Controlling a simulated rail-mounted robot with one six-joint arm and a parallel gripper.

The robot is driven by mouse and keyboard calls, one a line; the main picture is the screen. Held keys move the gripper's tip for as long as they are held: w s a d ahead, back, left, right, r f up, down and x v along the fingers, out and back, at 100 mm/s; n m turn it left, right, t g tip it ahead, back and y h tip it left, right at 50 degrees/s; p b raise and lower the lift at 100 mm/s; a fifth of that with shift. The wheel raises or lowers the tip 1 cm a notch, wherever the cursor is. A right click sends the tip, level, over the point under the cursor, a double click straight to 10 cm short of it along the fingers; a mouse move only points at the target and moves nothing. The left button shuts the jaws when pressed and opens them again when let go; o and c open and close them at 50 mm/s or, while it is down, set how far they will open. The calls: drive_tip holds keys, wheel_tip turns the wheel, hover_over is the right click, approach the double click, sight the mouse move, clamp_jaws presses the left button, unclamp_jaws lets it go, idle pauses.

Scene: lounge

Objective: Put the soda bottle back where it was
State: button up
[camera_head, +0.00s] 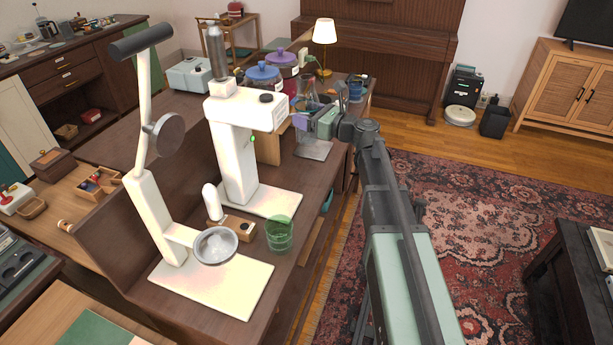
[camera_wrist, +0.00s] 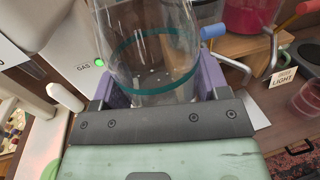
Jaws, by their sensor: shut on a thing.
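My gripper (camera_head: 312,120) is shut on the soda bottle, a clear bottle with a teal band. In the wrist view the bottle (camera_wrist: 152,58) stands between the two purple fingers, and its ends run out of the frame or behind the gripper. In the head view the bottle is partly hidden by the gripper. The white soda machine (camera_head: 235,150) stands just left of the gripper; its green light and GAS label (camera_wrist: 83,66) are close to the bottle in the wrist view. I cannot tell whether the bottle touches anything beneath it.
A white shaved-ice-like stand (camera_head: 155,215) with a metal bowl (camera_head: 216,246) is nearer on the counter. A green glass (camera_head: 279,234) stands beside it. Jars with blue (camera_head: 262,72) and purple (camera_head: 279,56) lids and a lit lamp (camera_head: 324,35) are behind. A LIGHT card (camera_wrist: 284,80) is at right.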

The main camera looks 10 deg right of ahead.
wheel_tip(320, 180, down, 16)
drive_tip(key=b, duration=1.3)
drive_tip(key=shift+r, duration=0.15)
drive_tip(key=o, duration=0.9)
drive_tip(key=shift+f, duration=0.2)
drive_tip(key=shift+c, duration=0.2)
drive_tip(key=o, duration=0.4)
drive_tip(key=shift+o, duration=0.2)
drive_tip(key=shift+r, duration=0.15)
drive_tip(key=shift+s+r, duration=0.1)
drive_tip(key=shift+r, duration=0.05)
drive_tip(key=v, duration=1.2)
